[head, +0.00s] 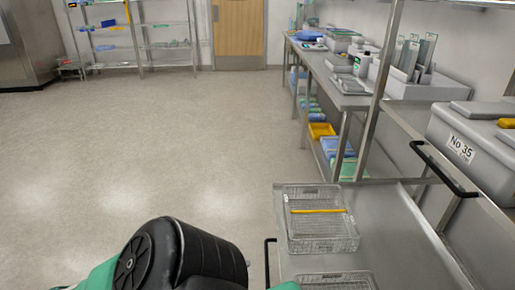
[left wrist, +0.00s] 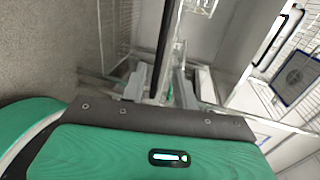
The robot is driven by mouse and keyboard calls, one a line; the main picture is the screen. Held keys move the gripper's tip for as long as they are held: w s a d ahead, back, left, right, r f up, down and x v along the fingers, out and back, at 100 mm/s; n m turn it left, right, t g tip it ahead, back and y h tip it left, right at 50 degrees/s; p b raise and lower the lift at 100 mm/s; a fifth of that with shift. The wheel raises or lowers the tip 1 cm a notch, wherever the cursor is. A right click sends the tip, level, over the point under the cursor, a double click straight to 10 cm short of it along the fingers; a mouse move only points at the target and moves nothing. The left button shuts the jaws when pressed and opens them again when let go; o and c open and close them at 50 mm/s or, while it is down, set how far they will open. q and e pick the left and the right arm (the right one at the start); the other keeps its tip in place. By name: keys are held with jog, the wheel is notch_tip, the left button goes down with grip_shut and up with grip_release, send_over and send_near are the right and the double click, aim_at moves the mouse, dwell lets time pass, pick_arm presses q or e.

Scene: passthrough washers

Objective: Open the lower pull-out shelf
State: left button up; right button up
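The lower pull-out shelf (head: 395,235) is a grey metal surface at the bottom right of the head view, standing out past the upper shelf into the aisle. Its black handle (head: 267,262) is on its left edge; in the left wrist view a black bar (left wrist: 163,45) runs between my fingers. My left gripper (left wrist: 161,78) is around this bar, with its fingers apart and gaps seen beside the bar. In the head view my left arm covers most of that gripper. My right gripper is in neither view.
Wire baskets (head: 318,240) stand on the lower shelf, one with a yellow strip. The upper shelf has a black handle (head: 443,168) and a grey box labelled No 35 (head: 470,140). A long bench (head: 330,80) lies beyond. The floor (head: 150,130) to the left is clear.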

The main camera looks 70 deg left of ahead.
pick_arm(q)
jog(key=shift+v, duration=2.35)
jog(key=shift+s+a, duration=0.1)
